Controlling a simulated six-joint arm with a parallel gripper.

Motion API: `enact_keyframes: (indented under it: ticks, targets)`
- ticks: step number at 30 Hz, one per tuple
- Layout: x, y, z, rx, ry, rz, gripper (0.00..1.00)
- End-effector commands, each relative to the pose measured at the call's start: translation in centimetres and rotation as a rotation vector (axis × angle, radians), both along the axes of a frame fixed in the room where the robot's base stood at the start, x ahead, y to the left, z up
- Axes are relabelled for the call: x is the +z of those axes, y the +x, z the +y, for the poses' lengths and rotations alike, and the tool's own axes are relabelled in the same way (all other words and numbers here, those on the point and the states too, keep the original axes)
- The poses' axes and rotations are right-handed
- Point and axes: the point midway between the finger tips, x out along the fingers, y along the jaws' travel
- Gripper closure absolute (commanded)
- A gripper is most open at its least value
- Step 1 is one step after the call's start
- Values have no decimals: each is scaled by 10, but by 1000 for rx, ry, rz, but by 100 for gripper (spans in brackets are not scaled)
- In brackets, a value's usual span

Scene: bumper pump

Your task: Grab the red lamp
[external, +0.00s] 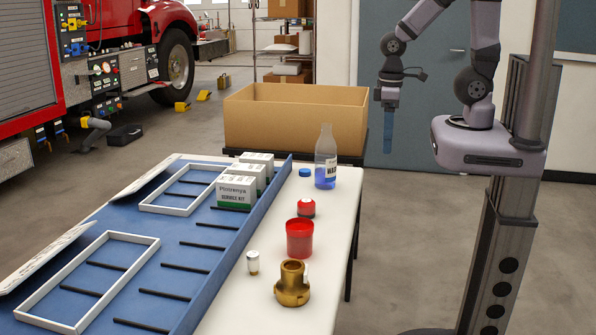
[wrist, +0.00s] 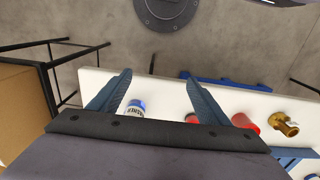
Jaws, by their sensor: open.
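In the wrist view a bit of red (wrist: 191,118), likely the lamp, shows beside the right finger, mostly hidden by my gripper. My gripper (external: 387,145) hangs with its blue fingers pointing down, beyond the table's right edge and apart from the lamp. In the wrist view my gripper (wrist: 158,78) is open, with nothing held between its fingertips.
A clear bottle with blue liquid (external: 325,160) and a blue cap (external: 305,172) stand behind the lamp. A blue tray (external: 165,245) with white boxes (external: 238,188) lies left; a cardboard bin (external: 290,120) is behind.

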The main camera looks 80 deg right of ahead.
Motion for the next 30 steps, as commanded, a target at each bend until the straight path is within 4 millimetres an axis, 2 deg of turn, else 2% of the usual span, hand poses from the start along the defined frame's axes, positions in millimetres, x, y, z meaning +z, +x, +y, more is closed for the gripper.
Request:
enact_keyframes:
  ticks: [7, 8, 9, 20, 23, 30]
  targets:
    - [0, 0, 0, 0, 0, 0, 30]
    - [0, 0, 0, 0, 0, 0, 37]
    - [0, 0, 0, 0, 0, 0, 39]
    - [3, 0, 0, 0, 0, -2, 39]
    - [12, 1, 0, 0, 0, -4, 39]
    - [47, 2, 0, 0, 0, -7, 39]
